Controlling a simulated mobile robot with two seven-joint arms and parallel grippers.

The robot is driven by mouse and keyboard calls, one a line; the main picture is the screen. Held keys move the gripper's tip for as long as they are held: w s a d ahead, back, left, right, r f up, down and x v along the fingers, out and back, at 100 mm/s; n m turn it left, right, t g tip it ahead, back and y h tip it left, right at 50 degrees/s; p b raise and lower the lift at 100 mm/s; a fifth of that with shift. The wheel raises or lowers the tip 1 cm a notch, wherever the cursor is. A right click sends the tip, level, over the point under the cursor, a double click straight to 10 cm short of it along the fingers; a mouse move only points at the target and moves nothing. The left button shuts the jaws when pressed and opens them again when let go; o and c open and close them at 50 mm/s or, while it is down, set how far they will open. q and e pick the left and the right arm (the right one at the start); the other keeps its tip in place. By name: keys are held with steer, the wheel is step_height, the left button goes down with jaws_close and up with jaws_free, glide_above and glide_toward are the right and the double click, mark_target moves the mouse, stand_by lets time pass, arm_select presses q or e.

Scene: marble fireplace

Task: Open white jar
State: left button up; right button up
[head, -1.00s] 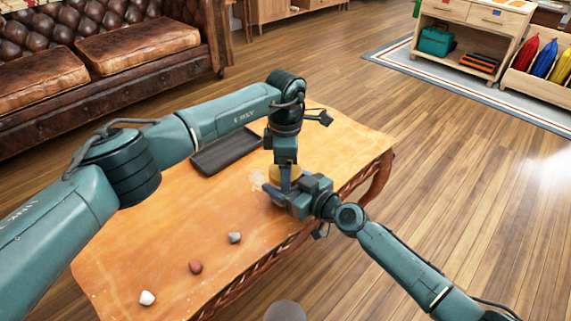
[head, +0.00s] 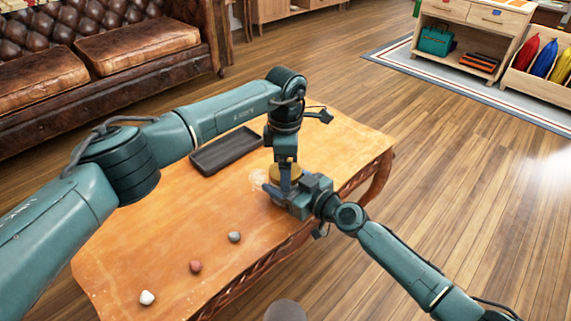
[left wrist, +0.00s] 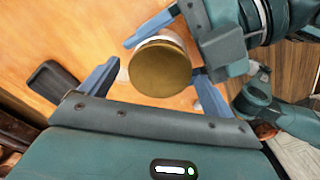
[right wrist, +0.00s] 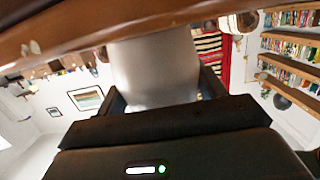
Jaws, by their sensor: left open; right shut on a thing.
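The white jar shows as a pale body in the right wrist view (right wrist: 155,68), between the fingers of my right gripper (right wrist: 160,95), which is shut on it. Its round golden-brown lid (left wrist: 160,68) is seen from above in the left wrist view. My left gripper (left wrist: 157,85) is open, pointing down over the lid, with one finger on each side of it. In the head view the lid (head: 271,174) is partly hidden behind my left gripper, and most of the jar is hidden. My right gripper (head: 285,190) reaches in from the right at jar height.
The jar stands near the right front edge of the wooden table (head: 170,220). A black tray (head: 226,152) lies behind it to the left. A white stone (head: 147,298), a reddish stone (head: 195,266) and a grey stone (head: 234,236) lie along the front. The left tabletop is mostly clear.

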arm_select(q)
step_height(320, 180, up, 7)
steer(key=shift+r, duration=0.15)
steer(key=shift+f, duration=3.9)
steer(key=c, duration=1)
steer(key=o, duration=1)
steer(key=shift+r, duration=2.35)
arm_select(e)
steer(key=o, duration=1.9)
